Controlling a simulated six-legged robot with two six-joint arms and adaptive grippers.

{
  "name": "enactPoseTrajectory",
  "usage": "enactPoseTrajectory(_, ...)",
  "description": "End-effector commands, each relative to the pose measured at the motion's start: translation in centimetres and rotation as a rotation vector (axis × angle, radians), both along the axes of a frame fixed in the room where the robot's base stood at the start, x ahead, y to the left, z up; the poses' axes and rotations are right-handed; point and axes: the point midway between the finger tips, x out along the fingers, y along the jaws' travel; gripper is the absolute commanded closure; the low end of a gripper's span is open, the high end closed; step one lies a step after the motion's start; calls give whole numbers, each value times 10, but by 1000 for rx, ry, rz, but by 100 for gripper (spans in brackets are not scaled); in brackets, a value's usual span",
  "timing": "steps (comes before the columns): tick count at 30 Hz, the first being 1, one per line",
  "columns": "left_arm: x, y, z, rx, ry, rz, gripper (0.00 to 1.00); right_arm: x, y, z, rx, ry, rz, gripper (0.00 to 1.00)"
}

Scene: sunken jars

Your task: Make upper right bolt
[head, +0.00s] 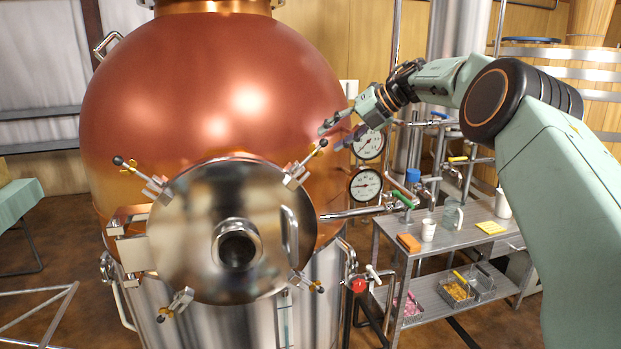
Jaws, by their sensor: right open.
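A round steel hatch door (190,215) lies against the front of a copper vessel (190,90). Clamp bolts with lever handles sit around its rim. The upper right bolt (304,165) has a dark knob at its upper end and sits over the rim of the door. The upper left bolt (146,181), lower left bolt (177,303) and lower right bolt (305,282) also show. My right gripper (335,133) is open and empty, just right of and above the knob of the upper right bolt. Whether a finger touches the knob, I cannot tell. My left gripper is out of view.
Two pressure gauges (365,185) and pipes with coloured valve handles stand right of the vessel. A steel table (463,238) holds a cup (428,230), a glass jug and sponges. The door's handle (289,234) sticks out at its right side. A red-knobbed valve (358,285) is low right.

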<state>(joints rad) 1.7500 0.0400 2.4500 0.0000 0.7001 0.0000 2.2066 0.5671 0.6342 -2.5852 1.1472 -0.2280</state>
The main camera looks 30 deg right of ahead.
Motion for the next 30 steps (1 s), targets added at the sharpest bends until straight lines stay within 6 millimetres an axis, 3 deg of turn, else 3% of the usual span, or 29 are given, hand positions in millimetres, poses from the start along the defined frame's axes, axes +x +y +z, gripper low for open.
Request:
enactPoseTrajectory(2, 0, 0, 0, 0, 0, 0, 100, 7, 6, -8, -2, 3, 2, 56)
enactPoseTrajectory(30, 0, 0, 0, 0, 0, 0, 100, 22, 18, -22, 1, 0, 0, 56)
